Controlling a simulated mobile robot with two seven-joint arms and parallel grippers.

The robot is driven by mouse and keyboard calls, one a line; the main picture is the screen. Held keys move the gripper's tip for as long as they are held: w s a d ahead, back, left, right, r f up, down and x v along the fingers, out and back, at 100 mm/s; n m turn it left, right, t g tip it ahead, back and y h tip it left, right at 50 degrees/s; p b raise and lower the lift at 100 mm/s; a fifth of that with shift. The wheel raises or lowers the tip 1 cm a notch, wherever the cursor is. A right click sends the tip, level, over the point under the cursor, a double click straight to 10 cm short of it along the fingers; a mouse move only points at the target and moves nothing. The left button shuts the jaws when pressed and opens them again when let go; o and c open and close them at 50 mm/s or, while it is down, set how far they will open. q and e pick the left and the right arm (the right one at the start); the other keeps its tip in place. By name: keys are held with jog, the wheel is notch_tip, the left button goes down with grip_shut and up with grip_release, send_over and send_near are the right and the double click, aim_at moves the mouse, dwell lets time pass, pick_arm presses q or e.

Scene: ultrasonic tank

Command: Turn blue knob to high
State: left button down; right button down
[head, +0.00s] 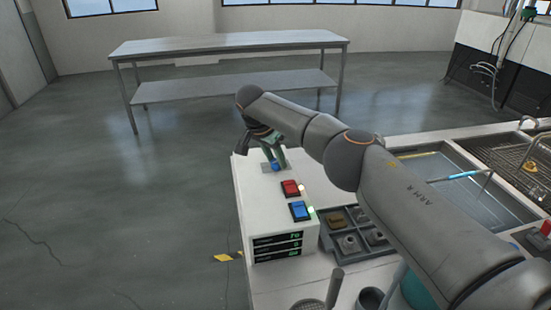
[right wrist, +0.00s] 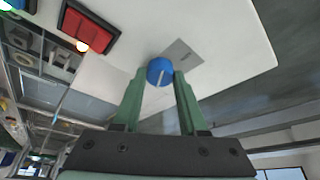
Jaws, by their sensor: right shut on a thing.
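The blue knob (right wrist: 160,72) sits on a small grey plate (right wrist: 184,53) on the white control box. In the right wrist view it lies between the tips of my right gripper's green fingers (right wrist: 158,82), which are closed on its sides. A pale pointer line shows on the knob's face. In the head view the knob (head: 275,167) is small and partly covered by my right gripper (head: 272,160), at the far end of the white box (head: 262,200). The markings on the plate are too small to read. My left gripper is not in view.
A red switch (head: 291,188) and a blue switch (head: 299,210) with lit lamps are on the same box, nearer than the knob. A tray of parts (head: 342,222) and a water tank (head: 440,180) lie to the right. A metal table (head: 230,45) stands behind.

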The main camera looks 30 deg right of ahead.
jog(key=shift+r, duration=0.1)
jog(key=shift+c, duration=2.2)
grip_release()
jog(key=v, duration=1.2)
jog(key=shift+r+b, duration=0.2)
jog(key=shift+b, duration=0.2)
jog(key=shift+s+f, duration=0.1)
